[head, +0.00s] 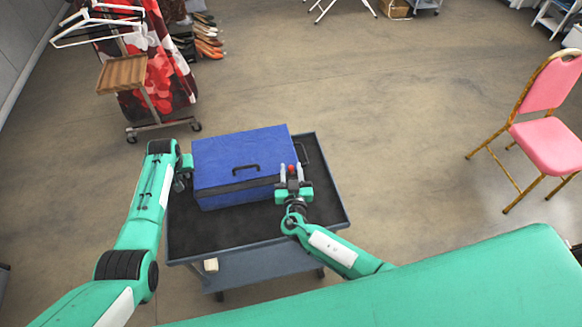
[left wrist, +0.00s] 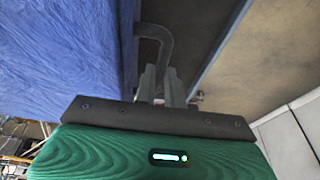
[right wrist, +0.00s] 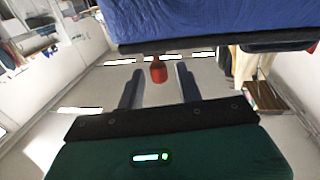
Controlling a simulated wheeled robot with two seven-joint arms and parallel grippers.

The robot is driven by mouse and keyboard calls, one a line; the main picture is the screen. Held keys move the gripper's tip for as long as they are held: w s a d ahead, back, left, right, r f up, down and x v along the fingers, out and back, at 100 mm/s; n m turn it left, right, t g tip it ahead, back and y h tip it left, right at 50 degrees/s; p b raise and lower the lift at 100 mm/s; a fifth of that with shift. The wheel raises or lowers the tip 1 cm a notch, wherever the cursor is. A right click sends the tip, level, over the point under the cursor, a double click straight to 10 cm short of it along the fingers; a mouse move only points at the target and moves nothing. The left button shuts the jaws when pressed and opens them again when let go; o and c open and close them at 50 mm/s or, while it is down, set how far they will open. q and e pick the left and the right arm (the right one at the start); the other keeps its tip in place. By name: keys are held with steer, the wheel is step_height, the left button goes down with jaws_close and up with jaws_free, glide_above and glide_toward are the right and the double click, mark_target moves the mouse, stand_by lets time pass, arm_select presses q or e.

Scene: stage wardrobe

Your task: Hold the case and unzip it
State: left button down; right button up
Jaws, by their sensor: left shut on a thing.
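The blue case (head: 240,158) sits closed on the dark cart top, with a black handle on its lid and a dark seam along its front. It also shows in the left wrist view (left wrist: 65,55) and the right wrist view (right wrist: 210,18). My left gripper (left wrist: 160,88) is shut on the black side handle (left wrist: 165,40) at the case's left end. My right gripper (head: 291,176) is open at the front right corner. The red zipper pull (right wrist: 158,70) hangs below the seam, between and beyond the open fingertips; I see no grip on it.
The cart (head: 325,202) has a raised rim and bare black top in front of the case. A clothes rack with patterned cloth (head: 165,75) stands behind left. A pink chair (head: 550,140) stands far right. The floor between is clear.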

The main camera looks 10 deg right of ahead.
mark_target(250, 183)
steer(key=shift+w+d, duration=0.1)
steer(key=shift+w, duration=0.6)
jaws_close()
steer(key=a, duration=1.3)
steer(key=shift+a, duration=0.3)
jaws_free()
steer(key=shift+s, duration=0.1)
